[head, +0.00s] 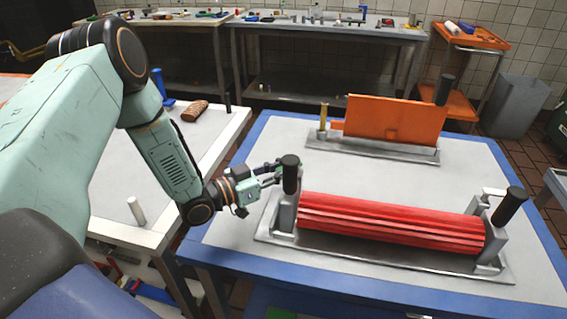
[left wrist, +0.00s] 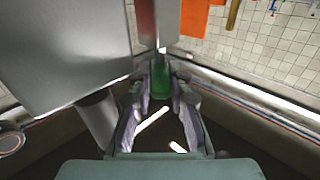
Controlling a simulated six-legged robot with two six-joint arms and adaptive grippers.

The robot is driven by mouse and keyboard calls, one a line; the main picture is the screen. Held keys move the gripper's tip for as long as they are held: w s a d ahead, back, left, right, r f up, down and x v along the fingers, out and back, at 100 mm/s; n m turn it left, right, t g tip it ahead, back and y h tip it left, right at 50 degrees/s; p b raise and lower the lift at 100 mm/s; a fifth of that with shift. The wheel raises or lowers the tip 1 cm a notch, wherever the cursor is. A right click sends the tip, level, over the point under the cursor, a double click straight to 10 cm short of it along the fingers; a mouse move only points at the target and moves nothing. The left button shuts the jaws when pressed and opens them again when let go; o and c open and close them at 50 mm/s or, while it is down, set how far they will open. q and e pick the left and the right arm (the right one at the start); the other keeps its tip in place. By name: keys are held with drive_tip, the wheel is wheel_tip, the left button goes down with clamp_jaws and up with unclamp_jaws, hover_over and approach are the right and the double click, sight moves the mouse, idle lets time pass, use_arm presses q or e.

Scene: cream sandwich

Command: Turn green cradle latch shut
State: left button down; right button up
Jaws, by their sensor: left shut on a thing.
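The green latch (left wrist: 185,84) shows in the left wrist view as a small green piece between my fingertips. In the head view it is mostly hidden by the gripper. My left gripper (head: 272,174) is shut on it, at the left end of the cradle, beside the black-topped post (head: 290,172). The left gripper also shows in the left wrist view (left wrist: 172,92). The grey metal cradle (head: 275,239) carries a ribbed red roller (head: 390,224) lying across it. A second black-topped post (head: 510,206) leans at the right end. My right gripper is out of view.
An orange plate (head: 394,119) stands on a second grey base (head: 370,149) behind the roller. The blue-edged table (head: 235,207) is clear left of the cradle.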

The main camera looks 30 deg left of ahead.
use_arm(q)
drive_tip(key=shift+s+d+f+n+t+y, duration=0.2)
drive_tip(key=shift+d+n+t+y, duration=0.1)
drive_tip(key=shift+n+y, duration=0.6)
drive_tip(key=shift+y, duration=0.3)
drive_tip(key=c, duration=1.2)
unclamp_jaws()
drive_tip(key=shift+a+r, duration=0.1)
drive_tip(key=shift+r, duration=0.1)
drive_tip(key=shift+w+h, duration=0.1)
drive_tip(key=shift+h, duration=0.3)
